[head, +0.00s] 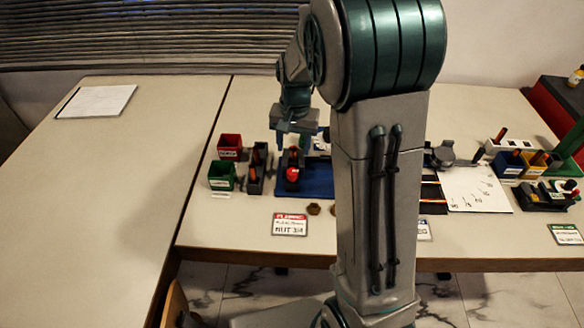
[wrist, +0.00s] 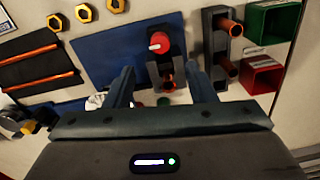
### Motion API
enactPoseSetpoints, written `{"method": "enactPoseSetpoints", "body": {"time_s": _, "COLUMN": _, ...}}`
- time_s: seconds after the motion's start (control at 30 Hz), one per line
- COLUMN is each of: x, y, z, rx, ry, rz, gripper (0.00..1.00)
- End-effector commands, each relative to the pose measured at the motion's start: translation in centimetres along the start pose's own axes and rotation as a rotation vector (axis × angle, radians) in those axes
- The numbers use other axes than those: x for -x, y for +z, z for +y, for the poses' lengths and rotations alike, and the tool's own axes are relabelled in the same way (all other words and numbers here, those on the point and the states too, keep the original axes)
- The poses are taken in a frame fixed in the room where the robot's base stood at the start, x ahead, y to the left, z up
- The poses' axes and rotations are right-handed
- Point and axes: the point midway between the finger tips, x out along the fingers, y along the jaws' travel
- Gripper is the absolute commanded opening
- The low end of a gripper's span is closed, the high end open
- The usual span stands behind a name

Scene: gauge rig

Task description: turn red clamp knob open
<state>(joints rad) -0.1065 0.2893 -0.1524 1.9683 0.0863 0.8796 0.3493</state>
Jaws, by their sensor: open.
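The red clamp knob (head: 292,174) sits on the front of a dark clamp fixture (head: 292,158) on a blue mat (head: 319,180). In the wrist view the red knob (wrist: 159,43), with a pale bar on it, shows beyond and between my fingertips. The dark fixture (wrist: 165,70) lies between the fingers there, with an orange-brown part in it. My gripper (head: 295,133) is above the back of the fixture in the head view. In the wrist view my gripper (wrist: 162,76) has its two fingers spread wide, with nothing seen held between them.
Dark holders with orange-brown rods (wrist: 226,50) stand beside the mat. Red (head: 229,147) and green (head: 221,176) bins are left of them. Hex nuts (wrist: 84,13) lie near the mat. My arm hides the table's middle; the left table is mostly clear.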

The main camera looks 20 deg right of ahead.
Motion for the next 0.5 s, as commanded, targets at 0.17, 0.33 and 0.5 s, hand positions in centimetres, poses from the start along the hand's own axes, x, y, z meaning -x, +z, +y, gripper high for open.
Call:
{"method": "enactPoseSetpoints", "body": {"time_s": 0.17, "x": -4.1, "y": 0.1, "z": 0.1, "rx": 0.001, "ry": 0.003, "rz": -0.005, "gripper": 0.5}}
{"method": "enactPoseSetpoints", "body": {"time_s": 0.33, "x": -7.2, "y": 0.1, "z": 0.1, "rx": 0.0, "ry": 0.003, "rz": -0.004, "gripper": 0.5}}
{"method": "enactPoseSetpoints", "body": {"time_s": 0.5, "x": -9.0, "y": 0.0, "z": 0.1, "rx": 0.001, "ry": 0.001, "rz": -0.001, "gripper": 0.5}}
